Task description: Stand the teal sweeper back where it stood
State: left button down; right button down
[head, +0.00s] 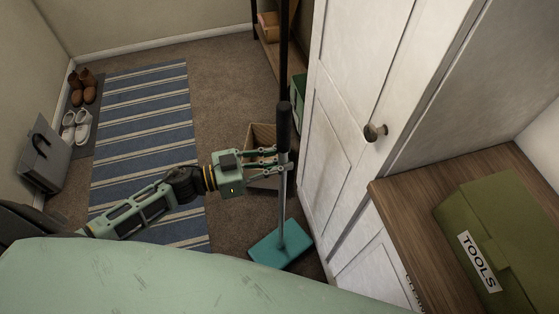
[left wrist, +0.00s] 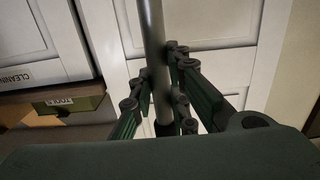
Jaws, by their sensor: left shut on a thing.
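The teal sweeper has a flat teal head (head: 281,244), a grey pole and a black grip at the top. It stands about upright in the head view, its head low by the carpet beside the white cabinet; I cannot tell whether it touches the floor. My left gripper (head: 284,161) is shut around the upper pole, just below the black grip. In the left wrist view the sweeper's pole (left wrist: 153,45) runs between the fingers of my left gripper (left wrist: 160,95). My right gripper is not in view.
A white cabinet (head: 345,110) with a round knob stands right of the sweeper. A wooden counter (head: 400,205) bears a green TOOLS box (head: 500,225). A cardboard box (head: 260,137) sits behind the gripper. A striped rug (head: 145,130), shoes (head: 76,126) and a grey case (head: 45,160) lie left.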

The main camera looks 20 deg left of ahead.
pick_arm(q)
jog(key=shift+s+f, duration=0.15)
jog(key=shift+f, duration=0.4)
jog(key=c, duration=2.2)
grip_release()
jog(key=shift+f, duration=0.2)
jog(key=o, duration=0.5)
jog(key=shift+r, duration=0.1)
jog(key=shift+r, duration=0.15)
